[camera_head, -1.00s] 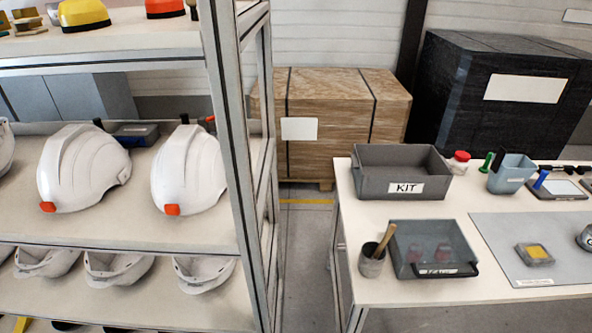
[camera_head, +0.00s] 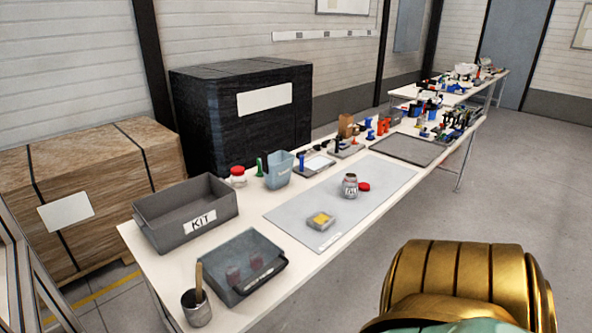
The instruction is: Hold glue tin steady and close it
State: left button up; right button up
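The glue tin (camera_head: 350,190) is a small grey metal tin with a white label, standing upright on the grey mat (camera_head: 290,207) on the long table. A red lid (camera_head: 364,187) lies beside the tin on its right, apart from its top. The tin's top looks open, but it is small in this view. Neither of my grippers is in view.
On the table stand a grey KIT bin (camera_head: 190,222), a dark lidded box (camera_head: 243,272), a cup with a wooden-handled tool (camera_head: 196,308), a blue-grey container (camera_head: 279,172) and a red-capped jar (camera_head: 238,176). A yellow-topped block (camera_head: 320,221) lies on the mat. Open floor (camera_head: 530,190) lies right of the table.

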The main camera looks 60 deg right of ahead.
aim_at(349, 189)
jog(key=z, duration=2.3)
